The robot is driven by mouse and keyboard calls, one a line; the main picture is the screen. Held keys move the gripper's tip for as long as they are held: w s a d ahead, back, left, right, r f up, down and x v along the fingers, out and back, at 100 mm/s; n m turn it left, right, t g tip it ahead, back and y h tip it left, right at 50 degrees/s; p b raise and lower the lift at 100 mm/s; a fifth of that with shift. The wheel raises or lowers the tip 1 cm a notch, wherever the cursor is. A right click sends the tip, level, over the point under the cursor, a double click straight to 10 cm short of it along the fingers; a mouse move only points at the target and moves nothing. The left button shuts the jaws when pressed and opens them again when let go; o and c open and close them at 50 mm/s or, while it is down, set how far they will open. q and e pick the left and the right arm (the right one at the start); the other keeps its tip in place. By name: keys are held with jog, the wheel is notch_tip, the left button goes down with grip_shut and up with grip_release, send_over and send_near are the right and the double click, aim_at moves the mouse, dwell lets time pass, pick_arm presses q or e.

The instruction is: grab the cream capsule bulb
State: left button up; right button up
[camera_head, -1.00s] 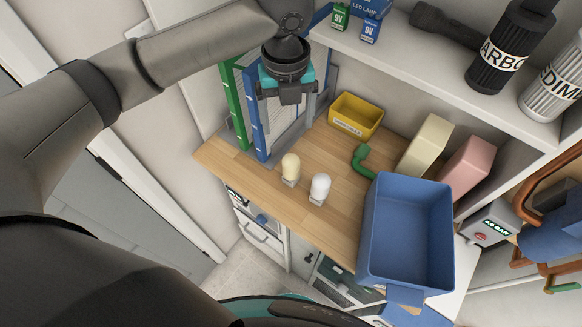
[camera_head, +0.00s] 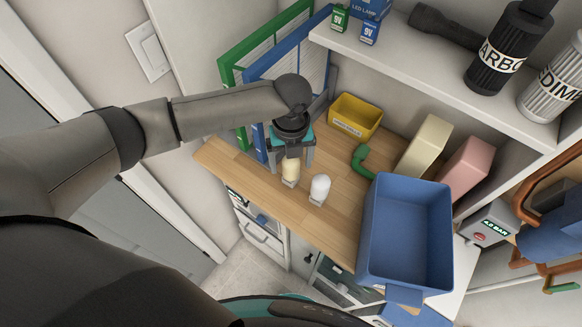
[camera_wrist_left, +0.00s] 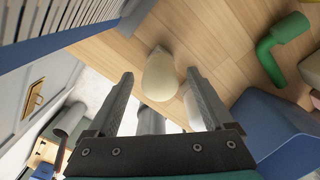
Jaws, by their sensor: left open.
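The cream capsule bulb (camera_head: 290,171) stands upright in a small base on the wooden worktop (camera_head: 255,185), near its front edge. My left gripper (camera_head: 291,168) is open just above and around the bulb's upper part in the head view. In the left wrist view the bulb (camera_wrist_left: 160,78) lies between and slightly beyond the open fingers (camera_wrist_left: 160,105), with a gap on each side. A white bulb (camera_head: 320,187) stands just to its right; it is partly hidden behind a finger in the wrist view. My right gripper is not in view.
A blue bin (camera_head: 410,235) stands to the right, with a green pipe elbow (camera_head: 362,160) and yellow tray (camera_head: 355,115) behind. Green and blue binders (camera_head: 255,70) stand at the back left. A shelf (camera_head: 400,62) overhangs the back. The front worktop strip is clear.

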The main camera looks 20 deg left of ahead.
pick_arm(q)
jog(key=shift+f, duration=0.55)
grip_shut()
